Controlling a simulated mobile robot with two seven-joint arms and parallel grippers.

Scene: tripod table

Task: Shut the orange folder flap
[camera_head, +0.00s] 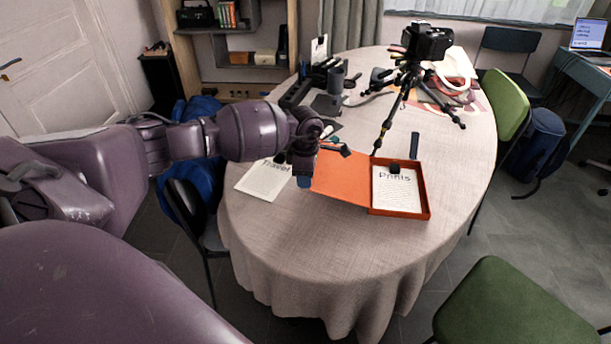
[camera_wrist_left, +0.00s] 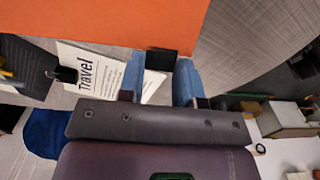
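The orange folder is a shallow box (camera_head: 425,190) on the table, and its flap (camera_head: 340,178) lies folded open to the left. A sheet titled "Prints" (camera_head: 397,195) with a black clip lies inside. The flap (camera_wrist_left: 120,22) fills the top left of the left wrist view. A black tab (camera_wrist_left: 162,64) shows at its edge. My left gripper (camera_head: 304,182) is at the flap's left edge. Its blue fingers (camera_wrist_left: 160,72) stand apart on either side of the tab; whether they touch it is unclear. My right gripper is in neither view.
A "Travel" sheet (camera_head: 264,180) lies left of the flap, partly under my gripper. A camera on a black tripod (camera_head: 410,75) stands behind the folder. A dark strip (camera_head: 414,146) lies behind the box. The cloth in front is clear.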

